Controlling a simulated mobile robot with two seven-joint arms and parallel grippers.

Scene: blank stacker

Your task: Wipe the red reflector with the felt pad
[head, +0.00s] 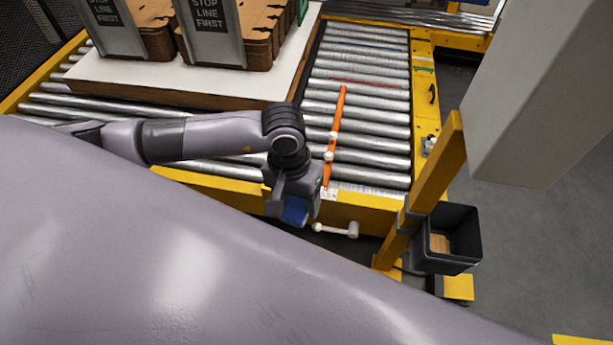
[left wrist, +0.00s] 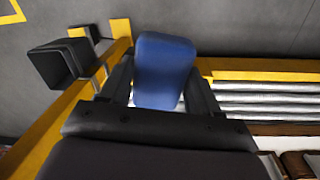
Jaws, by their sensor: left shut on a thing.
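My left gripper (head: 291,205) is shut on a blue pad (head: 296,211), which I take to be the felt pad. It holds the pad near the front yellow rail of the roller conveyor. In the left wrist view the blue pad (left wrist: 163,68) sits between the two dark fingers and sticks out beyond them. I cannot make out the red reflector in either view. My right gripper is not in view.
A yellow post (head: 432,185) carries a black bin (head: 468,222) to the right. A pale column (head: 550,90) rises behind it. An orange bar (head: 336,125) lies on the rollers (head: 372,128). Brown stacks (head: 262,30) stand on a white board (head: 120,75) at the back left.

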